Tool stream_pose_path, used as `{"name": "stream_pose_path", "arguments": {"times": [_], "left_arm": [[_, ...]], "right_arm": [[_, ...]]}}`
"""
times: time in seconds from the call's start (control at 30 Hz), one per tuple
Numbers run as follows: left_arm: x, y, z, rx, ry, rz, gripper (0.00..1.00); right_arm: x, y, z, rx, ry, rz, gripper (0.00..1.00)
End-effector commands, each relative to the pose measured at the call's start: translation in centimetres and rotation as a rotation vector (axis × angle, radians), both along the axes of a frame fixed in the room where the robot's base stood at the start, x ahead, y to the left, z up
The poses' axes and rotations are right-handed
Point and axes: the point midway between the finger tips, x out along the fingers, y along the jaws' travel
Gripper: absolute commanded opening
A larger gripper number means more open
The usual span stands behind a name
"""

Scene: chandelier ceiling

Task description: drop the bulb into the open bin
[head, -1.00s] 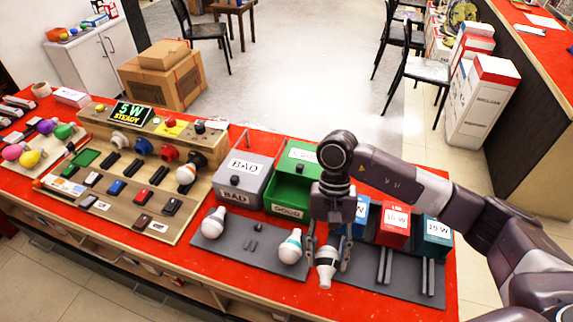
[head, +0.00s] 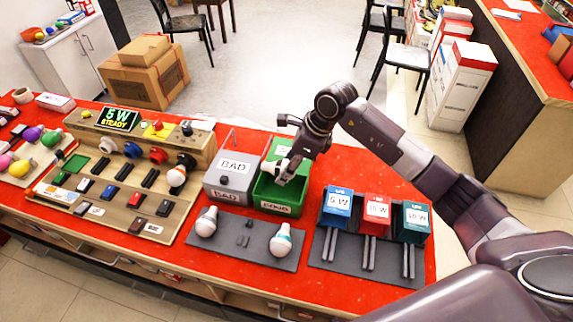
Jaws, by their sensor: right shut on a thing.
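My right gripper (head: 285,172) is shut on a bulb, a small white shape (head: 280,169) partly hidden by the fingers. It is over the opening of the green bin (head: 277,208) labelled GOOD, which is open. Whether the bulb is above the rim or slightly inside is hard to tell. The grey bin (head: 228,188) labelled BAD stands just left of it, its top closed. My left gripper is not in view.
Two white bulbs (head: 206,222) (head: 281,240) stand on the grey mat (head: 225,247) in front of the bins. Blue (head: 337,205), red (head: 375,213) and teal (head: 412,219) boxes with wattage labels stand at right. A test board (head: 110,205) reading "5 W STEADY" is at left.

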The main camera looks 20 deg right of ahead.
Motion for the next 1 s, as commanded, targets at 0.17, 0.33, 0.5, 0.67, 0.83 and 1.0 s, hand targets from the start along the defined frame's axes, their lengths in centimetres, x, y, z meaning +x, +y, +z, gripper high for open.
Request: {"name": "stream_pose_path", "arguments": {"times": [0.17,0.33,0.5,0.67,0.83,1.0], "left_arm": [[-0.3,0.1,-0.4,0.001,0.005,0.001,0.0],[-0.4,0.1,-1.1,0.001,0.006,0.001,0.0],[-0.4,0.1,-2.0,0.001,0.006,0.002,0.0],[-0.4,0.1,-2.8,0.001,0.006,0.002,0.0],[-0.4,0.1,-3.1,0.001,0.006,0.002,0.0],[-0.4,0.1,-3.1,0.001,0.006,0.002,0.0]], "right_arm": [[0.1,0.0,-0.6,0.001,0.002,-0.014,0.17],[0.0,0.0,-2.0,0.001,0.003,-0.012,0.17],[0.1,0.0,-3.9,0.001,0.002,-0.012,0.17],[0.1,0.0,-5.4,0.001,0.001,-0.011,0.17],[0.1,0.0,-6.2,0.0,0.0,-0.011,0.17],[0.1,-0.1,-6.1,0.0,0.0,-0.011,0.17]]}}
